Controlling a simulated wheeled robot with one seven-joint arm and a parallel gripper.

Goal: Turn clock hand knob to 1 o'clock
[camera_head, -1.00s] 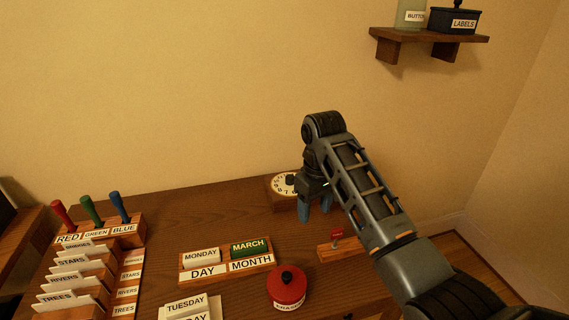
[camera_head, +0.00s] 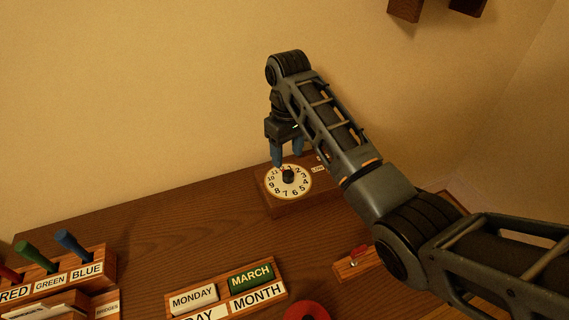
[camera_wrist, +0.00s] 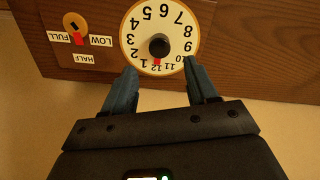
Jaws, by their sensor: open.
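The clock dial (camera_head: 270,183) is a round cream face with black numbers on a wooden block. Its black knob (camera_head: 288,176) stands at the centre. In the wrist view the dial (camera_wrist: 134,30) appears upside down, and the knob (camera_wrist: 159,46) has a red mark (camera_wrist: 157,61) beside the 12. My gripper (camera_head: 288,160) points down over the dial's far side, with its blue fingers spread. In the wrist view my gripper (camera_wrist: 160,68) is open and empty, its fingertips either side of the 12 edge. The knob lies beyond the tips; no contact shows.
A DAY/MONTH holder (camera_head: 230,300), a red-lidded jar (camera_head: 307,311) and a red switch (camera_head: 359,252) stand nearer. The wall is close behind; the desk left of the clock is clear.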

